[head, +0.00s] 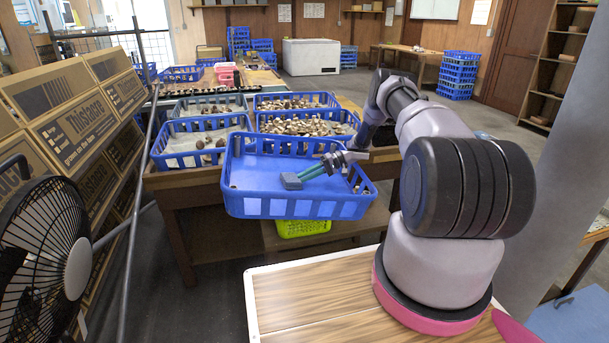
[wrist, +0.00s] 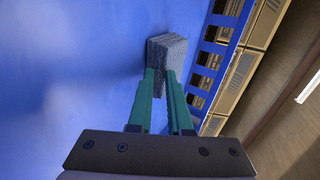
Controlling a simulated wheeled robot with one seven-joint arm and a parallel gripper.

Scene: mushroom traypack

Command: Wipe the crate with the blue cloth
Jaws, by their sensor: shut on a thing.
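The blue crate (head: 300,208) stands tilted toward me at the near edge of the table in the head view. My gripper (head: 308,175) reaches into it from the right, its green fingers shut on the folded grey-blue cloth (head: 291,181). In the wrist view the cloth (wrist: 167,52) is between the fingertips of my gripper (wrist: 166,78), over the crate's blue floor (wrist: 70,80). The crate's slotted wall (wrist: 208,60) is close to the right of the cloth. I cannot tell whether the cloth touches the floor.
Blue crates with mushrooms (head: 300,124) stand behind the crate on the table. A yellow-green crate (head: 302,228) is below it. Cardboard boxes (head: 75,120) and a black fan (head: 45,260) are on the left. A wood-topped surface (head: 310,295) lies in front.

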